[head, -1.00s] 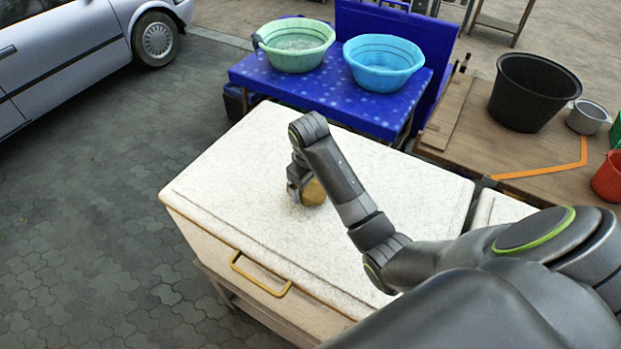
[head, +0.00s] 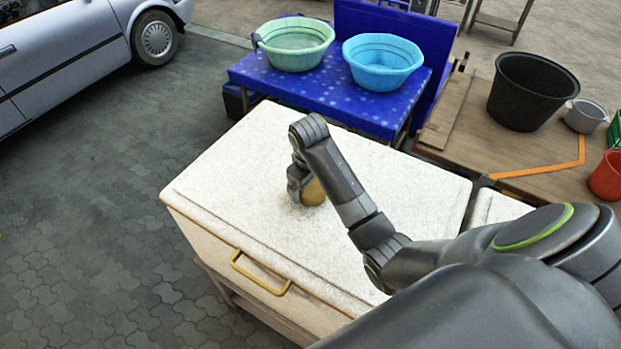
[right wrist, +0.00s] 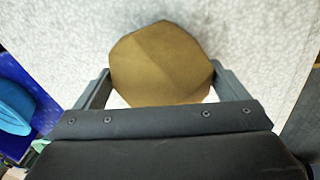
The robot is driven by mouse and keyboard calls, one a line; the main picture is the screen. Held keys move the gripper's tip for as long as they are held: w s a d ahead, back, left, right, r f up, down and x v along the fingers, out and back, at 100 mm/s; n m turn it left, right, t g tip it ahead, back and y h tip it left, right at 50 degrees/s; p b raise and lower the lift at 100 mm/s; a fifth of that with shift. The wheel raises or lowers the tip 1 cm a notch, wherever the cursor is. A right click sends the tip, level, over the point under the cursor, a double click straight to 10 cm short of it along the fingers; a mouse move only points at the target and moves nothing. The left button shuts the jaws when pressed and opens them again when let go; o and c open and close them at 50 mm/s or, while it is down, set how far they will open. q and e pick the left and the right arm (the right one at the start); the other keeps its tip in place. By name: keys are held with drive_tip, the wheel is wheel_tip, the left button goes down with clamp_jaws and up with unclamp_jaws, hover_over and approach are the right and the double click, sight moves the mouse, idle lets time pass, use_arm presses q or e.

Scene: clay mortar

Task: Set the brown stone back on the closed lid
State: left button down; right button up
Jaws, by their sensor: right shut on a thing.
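The brown stone (head: 313,193) is at the middle of the white closed lid (head: 240,170) in the head view. It shows large and faceted in the right wrist view (right wrist: 162,65). My right gripper (head: 300,195) is shut on the stone, with one finger on either side of it (right wrist: 160,88). The stone is on or just above the lid; I cannot tell whether it touches. The gripper partly hides the stone in the head view. My left gripper is not in view.
The white chest has a yellow handle (head: 258,274) in front. A blue table (head: 300,92) behind it carries a green basin (head: 296,45) and a blue basin (head: 383,62). A wooden table (head: 465,150) at right holds a black tub (head: 532,92). The lid around the stone is clear.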

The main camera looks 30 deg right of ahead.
drive_tip(key=shift+f, duration=0.4)
idle(0.4)
drive_tip(key=o, duration=1.4)
drive_tip(key=shift+o, duration=0.4)
drive_tip(key=shift+s+f, duration=0.1)
drive_tip(key=shift+s, duration=0.05)
drive_tip(key=shift+a, duration=0.1)
